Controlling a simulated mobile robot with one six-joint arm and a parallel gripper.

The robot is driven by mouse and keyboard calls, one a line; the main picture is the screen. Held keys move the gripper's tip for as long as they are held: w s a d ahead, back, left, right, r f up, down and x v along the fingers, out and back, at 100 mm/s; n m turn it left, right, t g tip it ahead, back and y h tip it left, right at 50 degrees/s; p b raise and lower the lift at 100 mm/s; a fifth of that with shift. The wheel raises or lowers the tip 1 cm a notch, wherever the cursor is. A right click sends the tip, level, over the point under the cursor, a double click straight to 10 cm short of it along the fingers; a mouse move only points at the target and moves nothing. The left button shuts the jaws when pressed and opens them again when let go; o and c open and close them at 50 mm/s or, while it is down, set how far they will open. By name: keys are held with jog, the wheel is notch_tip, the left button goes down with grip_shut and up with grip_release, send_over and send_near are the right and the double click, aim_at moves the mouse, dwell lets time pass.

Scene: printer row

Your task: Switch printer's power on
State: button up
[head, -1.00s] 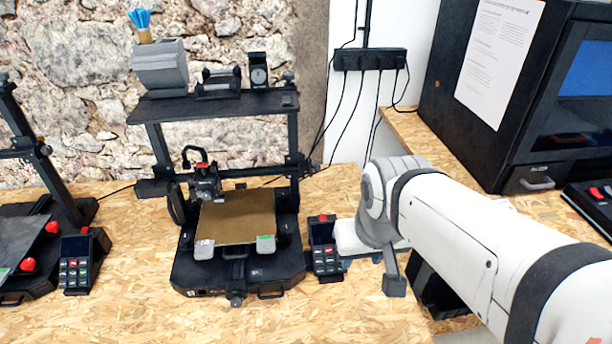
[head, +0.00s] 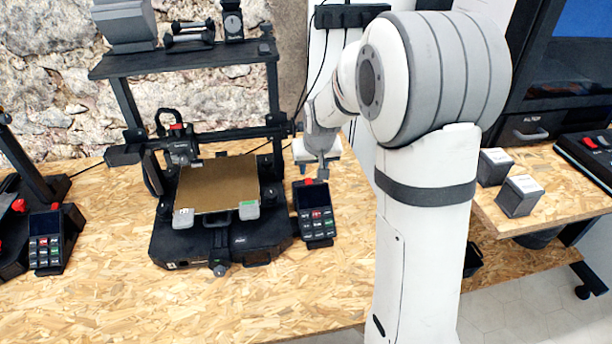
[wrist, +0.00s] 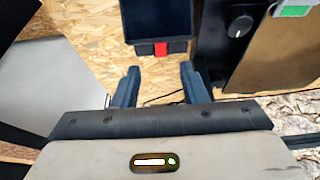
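The printer (head: 228,238) with a brown bed stands on the wooden table in the middle of the head view. Its black control box (head: 315,215), with a screen and keypad, is at its right. A red switch-like part (head: 308,182) sticks up at the box's rear edge. It also shows in the wrist view as a red block (wrist: 160,48) below the box's dark face. My gripper (head: 322,174) is just behind the box, slightly right of the red part. In the wrist view my gripper (wrist: 160,86) is open and empty, its fingers apart, the red block in line with the gap.
Another printer's control box (head: 47,240) is at the left. A shelf (head: 190,62) with small items spans above the printer. A power strip (head: 350,16) with cables hangs on the wall behind my arm. Two small boxes (head: 518,196) sit at the right. The table front is clear.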

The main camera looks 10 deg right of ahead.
aim_at(310, 179)
jog(key=shift+w+x, duration=0.2)
jog(key=shift+x, duration=0.8)
jog(key=x, duration=0.6)
jog(key=shift+w+f, duration=0.2)
jog(key=shift+f, duration=0.1)
grip_shut()
